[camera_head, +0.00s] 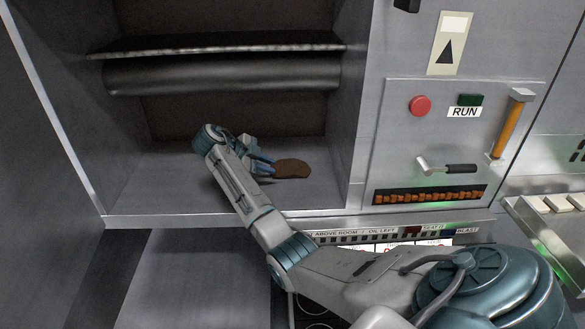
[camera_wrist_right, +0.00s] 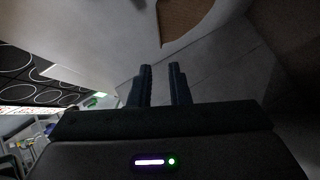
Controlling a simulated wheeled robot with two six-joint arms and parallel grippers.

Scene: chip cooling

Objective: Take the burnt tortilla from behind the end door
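The burnt tortilla (camera_head: 293,169) is a flat, dark brown piece lying on the floor of the open grey compartment (camera_head: 175,190). My right arm reaches into this compartment. My right gripper (camera_head: 268,165) is low over the floor, with its blue fingers at the left edge of the tortilla. The head view does not show clearly whether they touch it. In the right wrist view the two fingers (camera_wrist_right: 162,72) stand apart with nothing between them. A brown patch (camera_wrist_right: 185,18) lies beyond the fingertips there; I cannot tell if it is the tortilla. My left gripper is not in view.
A dark roller (camera_head: 220,74) spans the compartment above my gripper. Side walls bound the opening. To the right is a control panel with a red button (camera_head: 420,106), an orange handle (camera_head: 509,125) and a black-gripped lever (camera_head: 460,168). A lip (camera_head: 160,221) edges the compartment floor.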

